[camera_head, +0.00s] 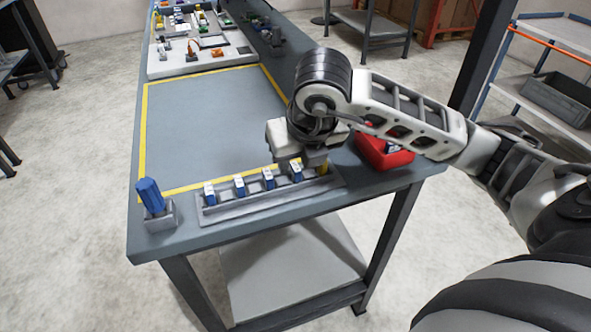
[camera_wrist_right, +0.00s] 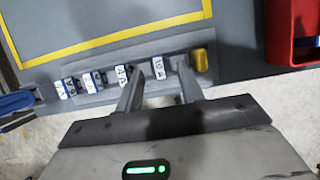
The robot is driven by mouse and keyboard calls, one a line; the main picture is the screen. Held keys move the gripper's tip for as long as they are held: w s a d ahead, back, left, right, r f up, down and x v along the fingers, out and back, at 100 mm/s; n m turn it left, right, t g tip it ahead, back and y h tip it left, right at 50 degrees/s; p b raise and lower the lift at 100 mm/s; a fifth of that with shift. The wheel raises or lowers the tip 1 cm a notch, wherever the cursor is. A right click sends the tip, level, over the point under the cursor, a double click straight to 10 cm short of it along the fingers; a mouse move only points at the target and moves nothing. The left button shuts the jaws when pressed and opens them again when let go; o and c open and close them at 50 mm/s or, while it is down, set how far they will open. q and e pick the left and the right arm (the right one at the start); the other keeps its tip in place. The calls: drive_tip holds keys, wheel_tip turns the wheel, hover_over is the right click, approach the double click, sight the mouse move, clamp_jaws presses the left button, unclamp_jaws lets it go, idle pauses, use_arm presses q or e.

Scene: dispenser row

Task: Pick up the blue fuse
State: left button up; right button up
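Several blue fuses with white labelled faces stand in a grey dispenser rail (camera_head: 225,212) along the table's near edge, the rail also showing in the wrist view (camera_wrist_right: 140,62). The rightmost blue fuse (camera_head: 296,174) has a white face reading "10 A" in the wrist view (camera_wrist_right: 158,69). A yellow piece (camera_wrist_right: 201,60) sits at the rail's right end. My right gripper (camera_head: 313,160) is over this right end. In the wrist view its fingers (camera_wrist_right: 160,72) are apart, with the "10 A" face showing between them; contact is not visible. My left gripper is out of view.
A red bin (camera_head: 383,153) stands right of the rail, partly behind my arm. A blue-handled item (camera_head: 150,194) stands in a grey holder (camera_head: 162,216) at the left corner. The yellow-outlined area (camera_head: 205,115) is clear. A grey board (camera_head: 205,62) with parts lies farther back.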

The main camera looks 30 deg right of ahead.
drive_tip(key=shift+x, duration=1)
drive_tip(key=shift+r, duration=0.1)
drive_tip(key=shift+c, duration=0.4)
clamp_jaws()
drive_tip(key=shift+r, duration=0.1)
